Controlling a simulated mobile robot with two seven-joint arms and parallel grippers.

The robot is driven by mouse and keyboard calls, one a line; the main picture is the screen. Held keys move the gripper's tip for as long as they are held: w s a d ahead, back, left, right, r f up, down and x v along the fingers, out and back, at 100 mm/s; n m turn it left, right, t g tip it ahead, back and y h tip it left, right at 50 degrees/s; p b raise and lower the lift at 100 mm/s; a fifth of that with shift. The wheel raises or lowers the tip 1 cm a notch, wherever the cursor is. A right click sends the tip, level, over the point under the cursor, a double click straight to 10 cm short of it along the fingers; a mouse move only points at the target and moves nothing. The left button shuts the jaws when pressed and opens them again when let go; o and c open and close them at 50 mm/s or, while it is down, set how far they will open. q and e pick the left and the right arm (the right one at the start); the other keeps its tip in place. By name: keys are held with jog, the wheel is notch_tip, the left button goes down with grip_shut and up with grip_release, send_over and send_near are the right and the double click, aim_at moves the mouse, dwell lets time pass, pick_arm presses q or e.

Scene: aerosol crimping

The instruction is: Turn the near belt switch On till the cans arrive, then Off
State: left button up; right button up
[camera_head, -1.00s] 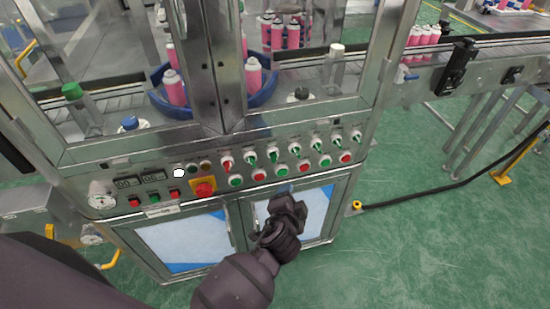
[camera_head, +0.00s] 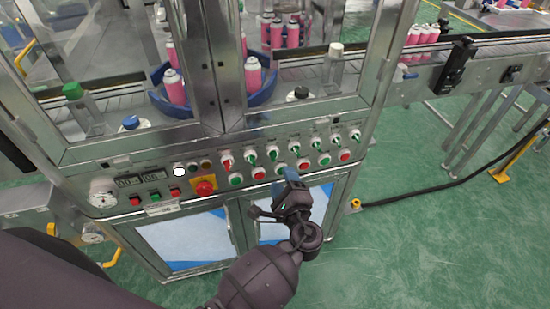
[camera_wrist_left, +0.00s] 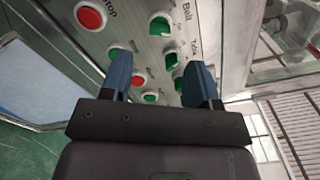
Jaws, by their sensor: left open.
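A row of small selector switches (camera_head: 295,148), one red and several green, runs along the machine's control panel, above a row of green and red buttons. Labels are too small to read in the head view. In the left wrist view a green switch (camera_wrist_left: 161,26) sits beside the word "Belt", with more green switches beside it; which one is the near belt switch I cannot tell. My left gripper (camera_head: 290,174) is just below the right half of the panel, in front of the lower door. In the wrist view its blue fingers (camera_wrist_left: 158,74) are apart, with nothing held. My right gripper is not seen.
Pink cans (camera_head: 424,36) stand on the conveyor at the right; others (camera_head: 253,75) sit in a blue wheel behind the glass. A red emergency stop (camera_head: 205,187) is left of the gripper. A black cable (camera_head: 430,194) crosses the green floor.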

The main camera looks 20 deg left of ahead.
aim_at(275, 159)
pick_arm(q)
jog(key=x, duration=0.8)
jog(key=c, duration=0.9)
